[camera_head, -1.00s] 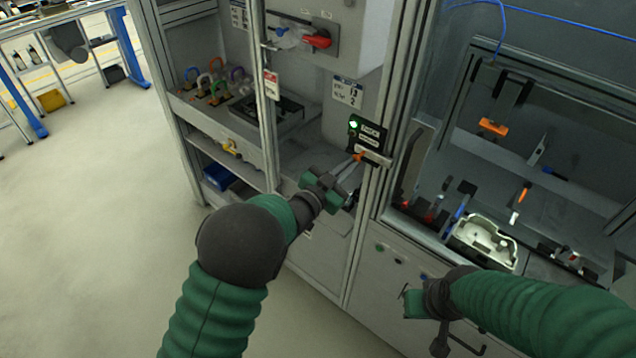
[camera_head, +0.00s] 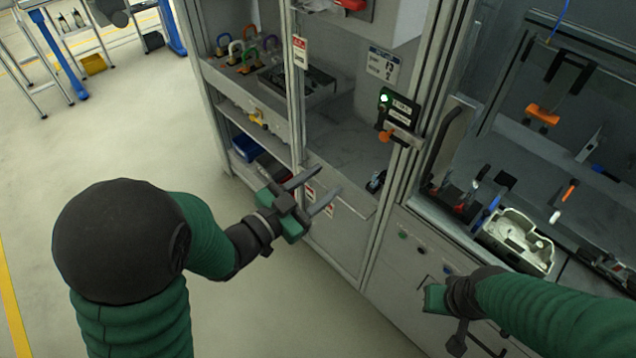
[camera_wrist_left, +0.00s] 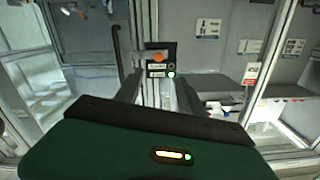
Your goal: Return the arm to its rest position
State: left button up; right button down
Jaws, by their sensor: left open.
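My left gripper (camera_head: 318,188) is open and empty. Its two fingers are spread apart in front of the cabinet's lower panel, below and left of the switch box. In the left wrist view nothing sits between the fingers (camera_wrist_left: 155,88). My left arm comes in from the lower left, bent at a dark round joint. My right arm enters at the lower right in front of the cabinet; its gripper (camera_head: 440,300) shows only in part, and its fingers cannot be made out clearly.
The black switch box (camera_head: 398,110) has a lit green lamp and an orange handle (camera_head: 389,135); it also shows in the left wrist view (camera_wrist_left: 158,65). Coloured padlocks (camera_head: 245,52) stand on the left shelf. A white tray (camera_head: 515,240) lies on the right bench.

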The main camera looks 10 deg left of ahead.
pick_arm(q)
jog(key=s+a+f+n+g+y, duration=0.2)
jog(key=a+f+n+g+y, duration=0.3)
jog(key=a+f+y, duration=0.5)
jog(key=s+f+n+g, duration=0.2)
jog(key=s+g, duration=0.1)
jog(key=s, duration=0.4)
jog(key=s+a+f+n+g, duration=0.1)
jog(key=s+f+n+g, duration=0.1)
jog(key=s, duration=0.4)
jog(key=shift+s+f+n+g, duration=0.4)
jog(key=shift+f+g, duration=0.45)
jog(key=shift+g, duration=0.15)
pick_arm(e)
jog(key=shift+s+d, duration=0.1)
jog(key=shift+d, duration=0.05)
pick_arm(q)
jog(key=shift+w+d, duration=0.1)
jog(key=shift+d, duration=0.1)
pick_arm(e)
jog(key=shift+d, duration=0.35)
pick_arm(q)
jog(key=shift+a, duration=0.25)
pick_arm(e)
jog(key=shift+a, duration=0.25)
